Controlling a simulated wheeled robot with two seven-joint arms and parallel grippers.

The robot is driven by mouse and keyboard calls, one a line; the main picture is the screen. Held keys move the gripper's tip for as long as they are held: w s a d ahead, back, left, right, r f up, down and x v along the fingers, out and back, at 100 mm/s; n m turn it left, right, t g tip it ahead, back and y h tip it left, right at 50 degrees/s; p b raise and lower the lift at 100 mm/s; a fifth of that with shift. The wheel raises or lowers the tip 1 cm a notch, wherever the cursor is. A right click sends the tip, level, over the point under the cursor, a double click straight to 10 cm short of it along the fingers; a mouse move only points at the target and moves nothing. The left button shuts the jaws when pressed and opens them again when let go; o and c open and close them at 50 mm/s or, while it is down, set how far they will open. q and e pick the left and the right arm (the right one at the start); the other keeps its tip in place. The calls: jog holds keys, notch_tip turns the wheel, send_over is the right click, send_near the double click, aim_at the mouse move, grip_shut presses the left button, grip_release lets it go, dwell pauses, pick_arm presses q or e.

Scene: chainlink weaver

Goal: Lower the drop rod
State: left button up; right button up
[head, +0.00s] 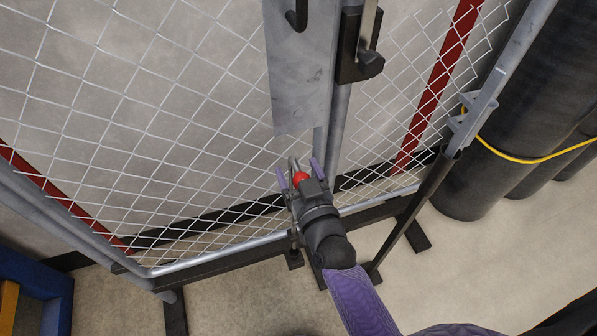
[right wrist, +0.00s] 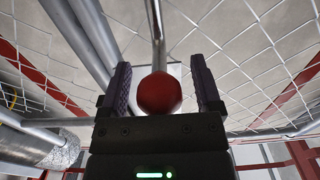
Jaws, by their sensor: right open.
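The drop rod (head: 293,164) is a thin grey metal rod at the gate's edge. Its red ball knob (head: 301,177) shows between the fingers of my right gripper (head: 298,172). The gripper is open, with one purple finger on each side of the knob. In the right wrist view the red knob (right wrist: 160,93) sits between the two fingers, near the palm, with visible gaps at the sides. The rod (right wrist: 157,35) runs up from behind the knob there. My gripper and wrist hide part of the rod in the head view. My left gripper is not in view.
The chain-link gate panel (head: 150,120) fills the left. A grey plate (head: 298,75) and a dark latch (head: 361,50) are above my gripper. Dark floor feet (head: 293,259) stand below. Black rolls (head: 480,175) with a yellow cord stand at right. A blue frame (head: 35,275) is lower left.

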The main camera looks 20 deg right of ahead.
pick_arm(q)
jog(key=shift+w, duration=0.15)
pick_arm(e)
jog(key=c, duration=0.4)
grip_shut()
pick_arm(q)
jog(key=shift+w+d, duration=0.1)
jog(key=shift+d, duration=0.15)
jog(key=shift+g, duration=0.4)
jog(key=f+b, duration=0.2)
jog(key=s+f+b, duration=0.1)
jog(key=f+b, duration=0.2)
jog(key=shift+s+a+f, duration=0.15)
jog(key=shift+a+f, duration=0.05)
pick_arm(e)
notch_tip(320, 180, down, 8)
jog(key=shift+f, duration=0.25)
